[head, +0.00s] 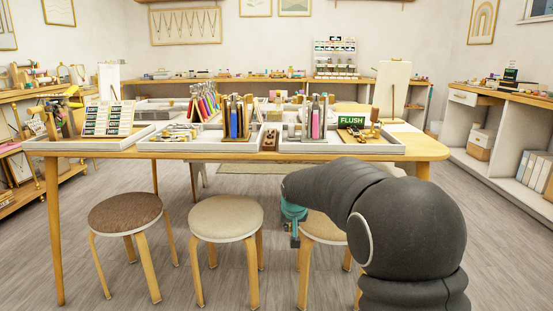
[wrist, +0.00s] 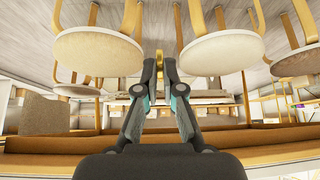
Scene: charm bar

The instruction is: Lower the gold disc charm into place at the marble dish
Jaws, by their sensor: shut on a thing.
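My gripper (wrist: 160,62) is shut in the wrist view, with a thin gold piece (wrist: 159,57) between its fingertips. I take it for the gold disc charm, seen edge-on; its full shape is hidden by the fingers. In the head view my gripper (head: 294,238) hangs in front of the table, below the tabletop and beside the right stool. The charm is too small to make out there. I cannot pick out the marble dish in either view; the trays and tools on the table may hide it.
The wooden table (head: 200,156) carries white trays, pliers and a green FLUSH sign (head: 351,122). A brown stool (head: 125,215), a cream stool (head: 227,219) and a third stool (head: 322,233) stand before it. Shelving (head: 505,150) lines the right wall. Grey floor lies open at front left.

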